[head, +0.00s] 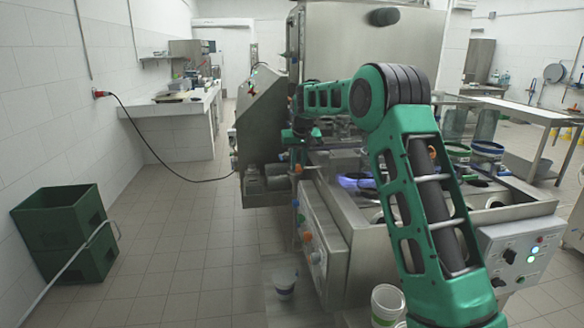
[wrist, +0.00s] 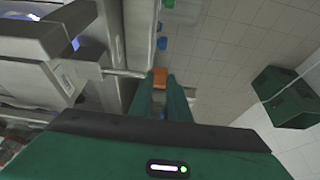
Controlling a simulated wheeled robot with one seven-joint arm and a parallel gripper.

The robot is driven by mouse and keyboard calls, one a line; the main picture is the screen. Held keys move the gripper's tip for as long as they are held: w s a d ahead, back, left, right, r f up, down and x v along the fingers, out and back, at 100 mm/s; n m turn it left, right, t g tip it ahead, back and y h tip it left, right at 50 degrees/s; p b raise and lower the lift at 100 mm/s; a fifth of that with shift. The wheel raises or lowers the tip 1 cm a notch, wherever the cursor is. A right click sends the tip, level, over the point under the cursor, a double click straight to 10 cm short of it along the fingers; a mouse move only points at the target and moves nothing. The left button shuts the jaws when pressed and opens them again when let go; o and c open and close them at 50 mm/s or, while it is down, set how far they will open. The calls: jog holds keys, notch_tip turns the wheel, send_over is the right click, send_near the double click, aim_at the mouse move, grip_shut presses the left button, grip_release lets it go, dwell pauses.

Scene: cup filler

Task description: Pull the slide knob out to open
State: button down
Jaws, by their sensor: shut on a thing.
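The slide knob is an orange block on a thin metal rod that comes out of the machine's side. In the wrist view the knob (wrist: 159,76) sits between the tips of my green gripper (wrist: 160,84), which is shut on it. The rod (wrist: 122,73) runs left from the knob to the machine. In the head view my gripper (head: 298,157) points down at the machine's left side, with an orange knob (head: 298,169) at its tips. My arm hides part of the machine behind it.
The steel cup filler (head: 335,225) has coloured knobs on its side and cups on top. A cup (head: 285,281) is on the floor beside it. Green crates (head: 65,230) stand at the left wall. The tiled floor (head: 180,250) between is clear. A cable (head: 160,160) hangs behind.

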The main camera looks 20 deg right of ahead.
jog(key=c, duration=1.9)
grip_release()
jog(key=shift+w+a, duration=0.1)
jog(key=shift+a, duration=0.4)
jog(key=shift+c, duration=0.2)
jog(key=shift+d, duration=0.1)
jog(key=shift+d, duration=0.1)
jog(key=v, duration=1)
jog(key=shift+r, duration=0.35)
